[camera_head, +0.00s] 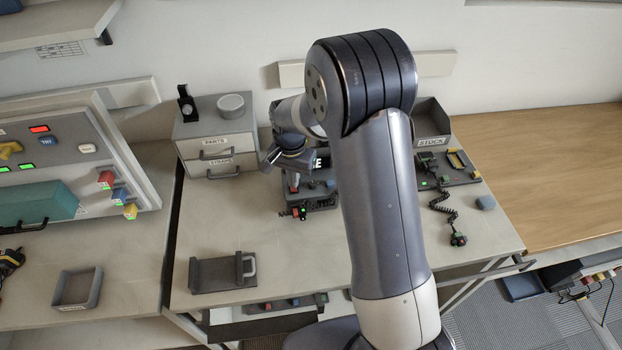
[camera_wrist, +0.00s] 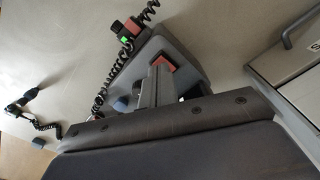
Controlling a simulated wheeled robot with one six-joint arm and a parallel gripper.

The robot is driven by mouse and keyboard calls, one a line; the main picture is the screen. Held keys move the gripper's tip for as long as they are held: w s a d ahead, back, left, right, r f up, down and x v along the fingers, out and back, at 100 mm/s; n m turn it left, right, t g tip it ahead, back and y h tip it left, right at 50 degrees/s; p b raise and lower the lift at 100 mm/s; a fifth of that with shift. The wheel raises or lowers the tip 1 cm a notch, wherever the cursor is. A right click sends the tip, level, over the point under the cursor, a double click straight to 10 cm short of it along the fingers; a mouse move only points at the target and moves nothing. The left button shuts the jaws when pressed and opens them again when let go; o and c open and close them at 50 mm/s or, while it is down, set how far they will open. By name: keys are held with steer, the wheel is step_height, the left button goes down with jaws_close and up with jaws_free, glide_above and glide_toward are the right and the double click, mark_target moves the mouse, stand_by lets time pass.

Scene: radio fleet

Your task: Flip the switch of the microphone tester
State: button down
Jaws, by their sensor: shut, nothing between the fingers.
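A dark grey device (camera_head: 322,203), apparently the microphone tester, stands on the middle bench, partly hidden behind my arm. Its front has a red plug with a green light (camera_head: 299,212). My gripper (camera_head: 293,180) is over the left part of this device, pointing down. In the wrist view the closed fingers (camera_wrist: 160,78) reach over the device's dark top (camera_wrist: 186,62), with a red piece (camera_wrist: 164,63) right at their tips. I cannot tell whether they touch it or whether it is the switch. The palm hides the rest of the device.
A drawer unit (camera_head: 214,140) stands behind to the left. A grey stock bin (camera_head: 430,125) and a station with a coiled cord (camera_head: 465,168) are to the right. The bench front between is clear.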

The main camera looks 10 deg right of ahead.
steer(key=shift+f+b, duration=0.7)
steer(key=shift+f, duration=0.25)
stand_by(0.6)
steer(key=shift+r+p, duration=2.4)
steer(key=shift+r, duration=1.2)
steer(key=shift+f, duration=0.15)
